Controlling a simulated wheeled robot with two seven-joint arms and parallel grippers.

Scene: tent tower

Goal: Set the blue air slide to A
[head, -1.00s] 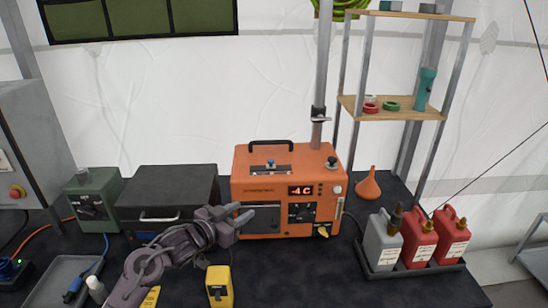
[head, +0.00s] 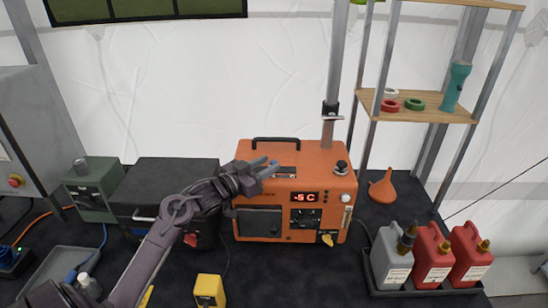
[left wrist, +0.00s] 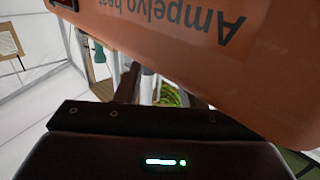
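The orange heater (head: 250,205) stands on the dark table, its display reading "-5 C". The blue air slide (head: 274,163) sits on its top, partly hidden by my left gripper; its setting and letters cannot be read. My left gripper (head: 266,168) is at the heater's top left, its fingertips close beside the blue slide. Contact cannot be told. In the left wrist view the fingers (left wrist: 160,88) stand apart, with the orange casing (left wrist: 215,60) close against them. My right gripper is not in view.
A black case (head: 165,175) and a green box (head: 92,190) stand left of the heater. A yellow box (head: 209,290) is in front. An orange funnel (head: 382,188) and a tray of canisters (head: 432,255) are at right.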

